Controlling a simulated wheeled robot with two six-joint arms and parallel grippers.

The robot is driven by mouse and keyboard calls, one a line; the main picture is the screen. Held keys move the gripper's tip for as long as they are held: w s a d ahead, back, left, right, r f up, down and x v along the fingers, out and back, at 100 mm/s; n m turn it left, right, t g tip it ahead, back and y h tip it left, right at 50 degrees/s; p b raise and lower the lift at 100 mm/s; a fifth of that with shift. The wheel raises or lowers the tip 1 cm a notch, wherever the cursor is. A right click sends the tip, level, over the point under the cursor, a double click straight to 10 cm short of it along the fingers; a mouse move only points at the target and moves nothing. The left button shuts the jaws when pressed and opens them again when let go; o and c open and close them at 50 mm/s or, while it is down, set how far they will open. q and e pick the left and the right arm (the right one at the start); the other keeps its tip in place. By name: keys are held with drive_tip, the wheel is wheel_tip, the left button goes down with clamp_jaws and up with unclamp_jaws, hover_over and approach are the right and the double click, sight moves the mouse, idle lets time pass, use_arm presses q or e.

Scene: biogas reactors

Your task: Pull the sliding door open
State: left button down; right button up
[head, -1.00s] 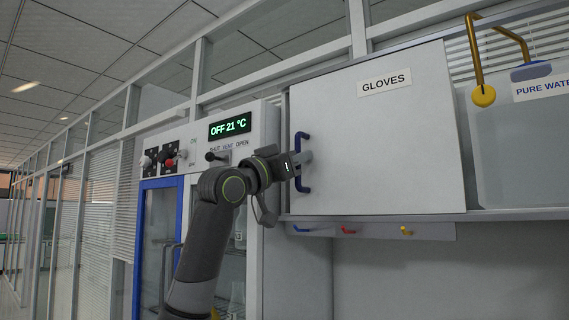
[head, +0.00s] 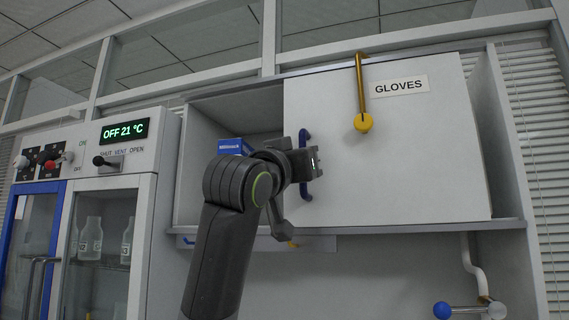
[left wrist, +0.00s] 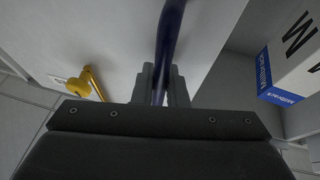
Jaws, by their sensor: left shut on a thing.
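The sliding door (head: 400,150) is a pale grey panel labelled GLOVES. It covers the right part of the wall cabinet, and the left part stands open. Its blue vertical bar handle (head: 305,190) is near the door's left edge. My left gripper (head: 307,165) is at the handle's middle. In the left wrist view the fingers (left wrist: 160,85) are shut around the blue handle (left wrist: 170,35). My right gripper is not in view.
A blue and white box (head: 234,147) stands inside the open left part of the cabinet (head: 195,150). A yellow pull handle (head: 362,122) hangs in front of the door. A reactor cabinet with a display (head: 124,131) stands at the left.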

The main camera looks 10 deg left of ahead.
use_arm(q)
drive_tip(key=shift+d, duration=0.1)
drive_tip(key=c, duration=1.7)
unclamp_jaws()
drive_tip(key=shift+c, duration=0.2)
drive_tip(key=b+v, duration=0.8)
drive_tip(key=v, duration=0.9)
drive_tip(key=shift+s+b, duration=0.25)
drive_tip(key=shift+b, duration=0.1)
drive_tip(key=shift+f, duration=0.1)
